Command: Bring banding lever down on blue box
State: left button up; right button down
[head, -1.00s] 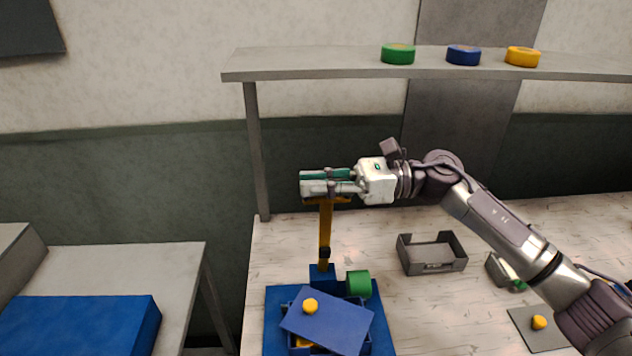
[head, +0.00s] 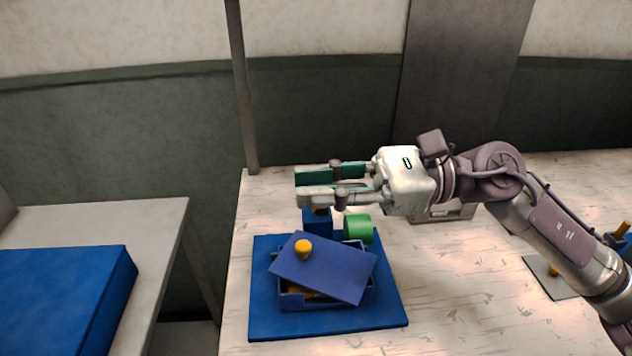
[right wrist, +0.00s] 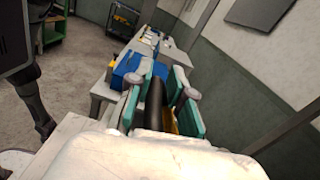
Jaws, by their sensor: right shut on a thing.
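The blue box (head: 290,299) sits on a blue base plate (head: 330,328). Its blue lid (head: 325,268) lies skewed and tilted across the top, with a yellow knob (head: 303,248) on it; something yellow shows inside. Behind the box stands a blue block (head: 317,226) with a green roll (head: 358,228) beside it. My right gripper (head: 298,185) is above and behind the box, shut on the banding lever. Its fingers hide most of the lever in the head view. The lever's dark handle (right wrist: 154,100) shows between the fingers in the right wrist view. My left gripper is not in view.
A grey tray (head: 440,213) stands behind my right wrist. A grey plate (head: 550,276) lies at the right of the table. The tabletop right of the base plate is clear. A separate table with a blue slab (head: 65,295) stands at left, across a gap.

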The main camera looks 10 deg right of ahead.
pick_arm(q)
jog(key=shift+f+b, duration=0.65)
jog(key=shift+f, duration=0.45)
pick_arm(e)
jog(key=shift+s+f+n, duration=0.3)
jog(key=shift+s+f, duration=0.2)
jog(key=shift+f, duration=0.2)
jog(key=c, duration=1.3)
grip_release()
jog(key=shift+o, duration=0.6)
jog(key=shift+w, duration=0.15)
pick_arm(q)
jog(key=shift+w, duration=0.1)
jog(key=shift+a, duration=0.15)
pick_arm(e)
jog(key=shift+r, duration=0.1)
jog(key=shift+d, duration=0.1)
jog(key=d, duration=1.2)
jog(key=shift+a, duration=0.1)
